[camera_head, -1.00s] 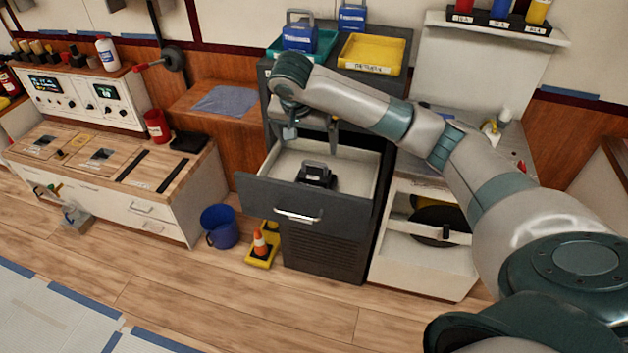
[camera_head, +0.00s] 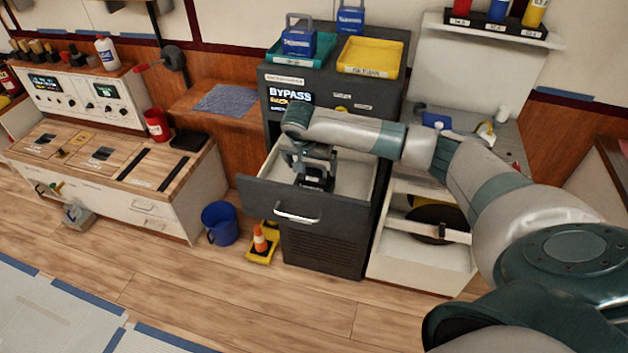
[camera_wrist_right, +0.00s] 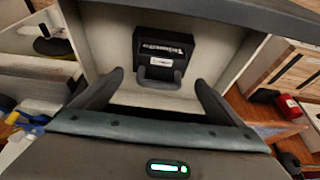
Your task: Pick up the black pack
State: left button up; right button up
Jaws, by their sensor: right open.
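The black pack (camera_head: 314,180) sits in the open drawer (camera_head: 291,203) of the dark cabinet. The right wrist view shows the pack (camera_wrist_right: 162,50) on the drawer's pale floor, with its handle (camera_wrist_right: 159,73) toward my fingers and a white label on its face. My right gripper (camera_head: 312,166) is down inside the drawer at the pack's top. In the right wrist view its two fingers (camera_wrist_right: 158,85) are spread apart, one on each side of the handle, with nothing gripped. In the head view the gripper partly hides the pack. My left gripper is not in view.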

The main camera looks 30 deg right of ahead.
aim_at(314, 174)
jog(key=shift+f, duration=0.1)
dwell(0.3)
jog(key=shift+w+d+f+p, duration=0.15)
jog(key=shift+d+f+p, duration=0.1)
jog(key=shift+f+p, duration=0.4)
jog(key=p+x, duration=0.1)
jog(key=x, duration=0.1)
jog(key=shift+f, duration=0.4)
jog(key=shift+w+d+f, duration=0.1)
jog(key=shift+w+f, duration=0.05)
jog(key=shift+f, duration=0.25)
jog(key=c, duration=2)
jog(key=shift+w+r, duration=0.1)
jog(key=shift+w, duration=0.05)
jog(key=shift+c, duration=0.8)
jog(key=shift+r, duration=0.1)
